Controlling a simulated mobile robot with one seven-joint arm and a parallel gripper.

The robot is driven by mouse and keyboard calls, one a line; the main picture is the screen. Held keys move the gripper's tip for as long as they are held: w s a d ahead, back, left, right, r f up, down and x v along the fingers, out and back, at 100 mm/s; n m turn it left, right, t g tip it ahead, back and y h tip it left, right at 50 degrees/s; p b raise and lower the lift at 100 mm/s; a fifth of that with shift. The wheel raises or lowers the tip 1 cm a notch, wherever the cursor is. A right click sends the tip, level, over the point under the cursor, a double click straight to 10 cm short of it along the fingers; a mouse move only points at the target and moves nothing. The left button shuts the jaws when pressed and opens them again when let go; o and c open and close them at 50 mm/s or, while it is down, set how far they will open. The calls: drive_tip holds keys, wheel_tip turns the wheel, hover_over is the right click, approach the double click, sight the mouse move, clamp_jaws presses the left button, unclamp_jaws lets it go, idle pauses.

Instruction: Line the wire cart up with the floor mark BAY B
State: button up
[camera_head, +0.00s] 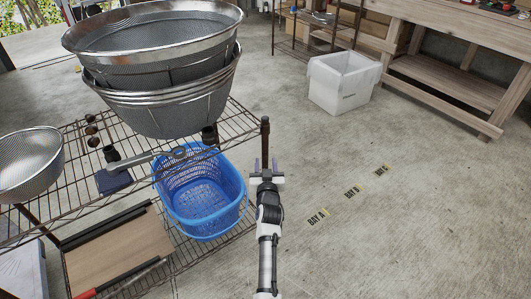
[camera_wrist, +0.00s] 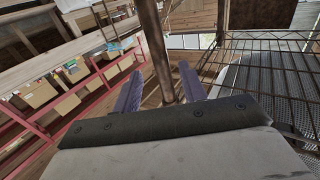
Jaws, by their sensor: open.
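The wire cart (camera_head: 240,118) stands at the left, with a dark corner post (camera_head: 265,135) at its right end. My gripper (camera_head: 266,166) is at this post. In the wrist view the post (camera_wrist: 155,45) rises between the two purple fingers of my gripper (camera_wrist: 158,82), which are apart. I cannot tell if either finger touches it. The floor marks lie in a diagonal row to the right of the cart: BAY A (camera_head: 318,217) nearest, the middle mark, which looks like BAY B (camera_head: 352,191), and one farther mark (camera_head: 381,170). The cart is left of all three.
Large metal mesh baskets (camera_head: 165,95) and a smaller strainer (camera_head: 28,165) stand on the cart's upper shelf. A blue basket (camera_head: 205,205) sits lower. A white bin (camera_head: 340,85) and wooden workbench (camera_head: 440,85) stand at the back. The concrete floor around the marks is clear.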

sight(265, 154)
drive_tip(key=w+b, duration=0.1)
drive_tip(key=w, duration=0.4)
drive_tip(key=shift+w+a+f+b, duration=0.1)
drive_tip(key=shift+w+b, duration=0.15)
drive_tip(key=shift+b, duration=0.05)
drive_tip(key=shift+w, duration=0.6)
clamp_jaws()
